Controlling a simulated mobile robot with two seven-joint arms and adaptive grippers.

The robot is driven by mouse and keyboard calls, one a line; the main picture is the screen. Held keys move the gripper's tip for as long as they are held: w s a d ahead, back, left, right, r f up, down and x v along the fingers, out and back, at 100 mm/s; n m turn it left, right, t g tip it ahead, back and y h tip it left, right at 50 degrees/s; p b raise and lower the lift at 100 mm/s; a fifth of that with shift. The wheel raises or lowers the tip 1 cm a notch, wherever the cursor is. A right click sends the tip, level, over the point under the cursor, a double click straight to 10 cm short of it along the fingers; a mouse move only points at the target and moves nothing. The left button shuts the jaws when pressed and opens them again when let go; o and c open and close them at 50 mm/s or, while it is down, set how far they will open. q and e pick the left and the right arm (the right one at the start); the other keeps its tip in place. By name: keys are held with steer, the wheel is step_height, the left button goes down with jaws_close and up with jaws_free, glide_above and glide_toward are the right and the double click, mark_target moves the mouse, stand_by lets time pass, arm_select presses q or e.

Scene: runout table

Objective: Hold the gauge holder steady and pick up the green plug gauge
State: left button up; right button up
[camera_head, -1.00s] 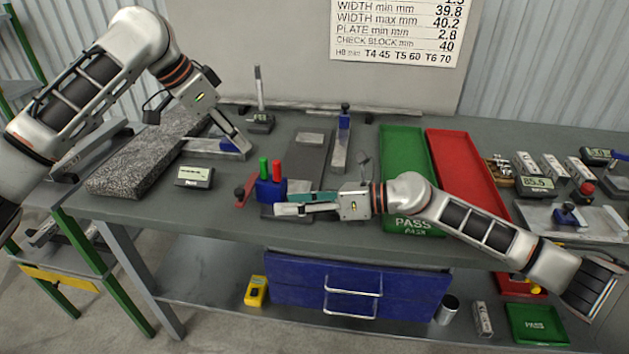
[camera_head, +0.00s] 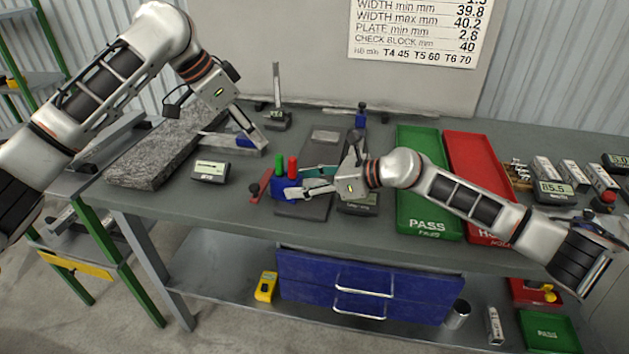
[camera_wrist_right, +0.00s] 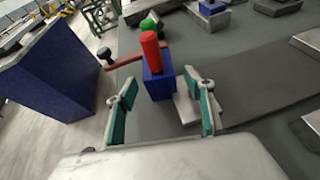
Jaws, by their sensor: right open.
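The blue gauge holder (camera_head: 285,190) stands on the bench near its front edge, with a green plug gauge (camera_head: 280,163) and a red plug gauge (camera_head: 292,166) upright in it. My right gripper (camera_head: 303,188) is open just right of the holder, pointing at it. In the right wrist view, the holder (camera_wrist_right: 158,86) lies ahead, between the lines of the spread fingers; the red plug (camera_wrist_right: 150,48) is nearer and the green plug (camera_wrist_right: 150,23) partly hidden behind it. My left gripper (camera_head: 255,142) is farther back, beside a blue-and-steel piece (camera_head: 245,141); its jaw gap is unclear.
A small display box (camera_head: 210,171) and granite block (camera_head: 150,155) stand left. A red-ended tool (camera_head: 259,188) lies by the holder. A dark plate (camera_head: 325,150), the green PASS tray (camera_head: 428,230) and a red tray (camera_head: 470,150) lie right.

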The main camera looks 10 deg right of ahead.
mark_target(278, 159)
steer(key=shift+w+a+f, duration=0.1)
steer(key=shift+a, duration=0.15)
steer(key=c, duration=1.3)
arm_select(q)
steer(key=shift+c, duration=1.1)
steer(key=shift+s+d+f+n+y, duration=0.2)
steer(key=shift+s+d+n+y, duration=0.15)
steer(key=shift+d+n+y, duration=0.4)
steer(key=shift+c, duration=0.3)
steer(key=shift+w+d+f+n+t+y, duration=0.3)
steer(key=shift+w+d+f+n+y, duration=0.25)
steer(key=shift+f+n, duration=1)
steer(key=shift+w+d+f+n+t+y, duration=0.35)
steer(key=shift+w+d+f+n, duration=0.3)
steer(key=shift+f+n, duration=0.9)
steer(key=shift+w+d+f+n+t+y, duration=0.25)
steer(key=shift+w+d+f+n+y, duration=0.6)
steer(key=shift+f, duration=1.15)
